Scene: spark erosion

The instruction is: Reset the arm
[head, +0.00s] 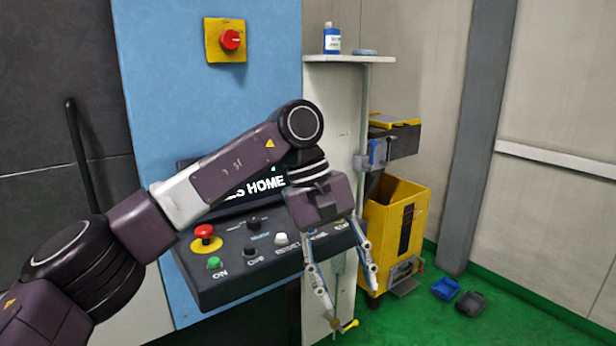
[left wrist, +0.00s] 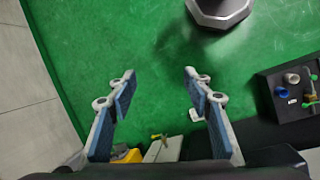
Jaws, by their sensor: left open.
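My left arm reaches in from the left in the head view and passes in front of the control panel (head: 240,283). My left gripper (head: 350,292) points down past the panel's right end, with its fingers spread and nothing between them. In the left wrist view the two blue-padded fingers (left wrist: 160,95) stand well apart over green floor (left wrist: 150,40). A red emergency knob (head: 204,231) and a green ON button (head: 214,263) show on the panel. My right gripper is not in view.
A blue machine front (head: 270,60) carries a red switch (head: 230,40) on a yellow plate. A yellow bin cart (head: 390,215) stands to the right. Small blue (head: 445,288) and dark (head: 470,304) trays lie on the floor.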

